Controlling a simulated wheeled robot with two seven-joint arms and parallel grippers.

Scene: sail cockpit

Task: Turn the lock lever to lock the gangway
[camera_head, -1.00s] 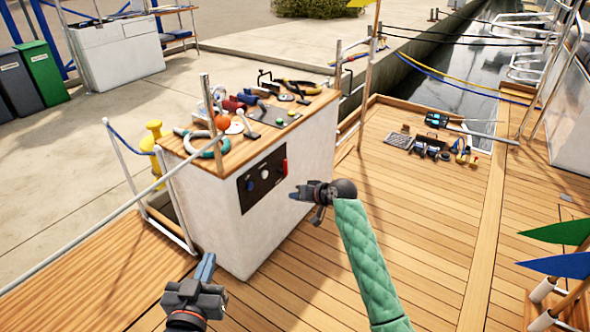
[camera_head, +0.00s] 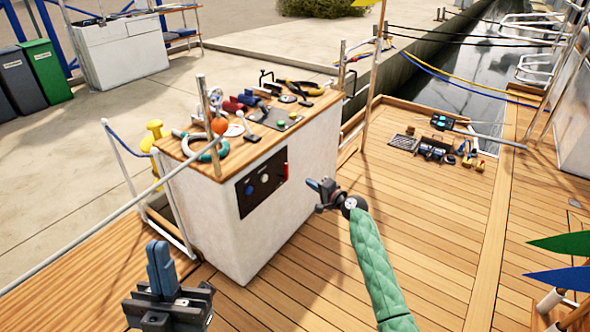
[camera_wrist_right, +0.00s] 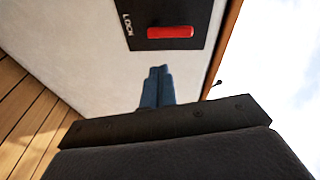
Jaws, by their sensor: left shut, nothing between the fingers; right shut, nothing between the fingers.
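The lock lever is a red bar (camera_head: 285,169) at the right end of a black panel (camera_head: 250,198) on the white console's side. In the right wrist view the red lever (camera_wrist_right: 170,32) lies level in the picture, with the word LOCK beside its left end. My right gripper (camera_head: 314,184) is shut and empty, to the right of the lever and apart from it. In the right wrist view its blue fingers (camera_wrist_right: 157,72) stand below the lever with a gap between. My left gripper (camera_head: 158,248) is shut and empty, low at the left in front of the console.
The console top (camera_head: 185,148) is crowded with tools, an orange ball and a teal ring. A metal post and rail stand at its left. More gear (camera_head: 435,148) lies on the far deck. The wooden deck (camera_head: 330,270) right of the console is clear.

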